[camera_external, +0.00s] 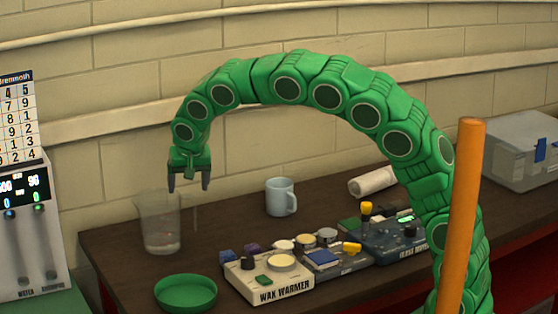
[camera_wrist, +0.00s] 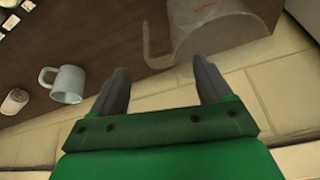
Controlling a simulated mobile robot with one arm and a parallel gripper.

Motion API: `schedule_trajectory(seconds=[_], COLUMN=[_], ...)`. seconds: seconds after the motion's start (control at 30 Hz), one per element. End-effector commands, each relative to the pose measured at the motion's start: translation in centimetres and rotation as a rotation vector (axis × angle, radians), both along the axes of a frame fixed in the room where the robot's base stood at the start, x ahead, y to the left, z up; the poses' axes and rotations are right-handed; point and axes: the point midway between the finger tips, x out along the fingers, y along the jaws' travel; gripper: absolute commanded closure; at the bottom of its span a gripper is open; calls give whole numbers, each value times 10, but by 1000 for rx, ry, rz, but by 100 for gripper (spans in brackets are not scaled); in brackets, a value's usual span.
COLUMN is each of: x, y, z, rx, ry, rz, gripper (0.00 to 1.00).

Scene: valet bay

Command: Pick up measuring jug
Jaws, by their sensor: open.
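The measuring jug (camera_external: 158,222) is clear, with faint red markings near its base. It stands upright at the left end of the dark table, with a thin handle on its right side. My gripper (camera_external: 189,187) is open and empty, pointing down, slightly above the jug's rim level and a little to its right in the outside view. In the wrist view the jug (camera_wrist: 213,32) is at the top, beyond the two spread fingers of my gripper (camera_wrist: 163,82). The right finger overlaps the jug's rim area in that view; I cannot tell whether they touch.
A pale blue mug (camera_external: 280,197) stands right of the jug. A green dish (camera_external: 186,293) sits in front, beside the wax warmer (camera_external: 268,287) and other control units. A white roll (camera_external: 372,181) lies farther right. An orange post (camera_external: 461,220) rises in the foreground. The wall is close behind.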

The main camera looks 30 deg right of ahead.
Motion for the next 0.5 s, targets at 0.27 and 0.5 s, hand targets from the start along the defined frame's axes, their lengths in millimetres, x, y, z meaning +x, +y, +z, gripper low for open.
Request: schedule_trajectory(seconds=[0.27, 0.5], x=[9, 15], y=[-1, -5], z=[-22, -38], rx=[1, 0], ry=[-1, 0], rz=[2, 1], gripper=[22, 22])
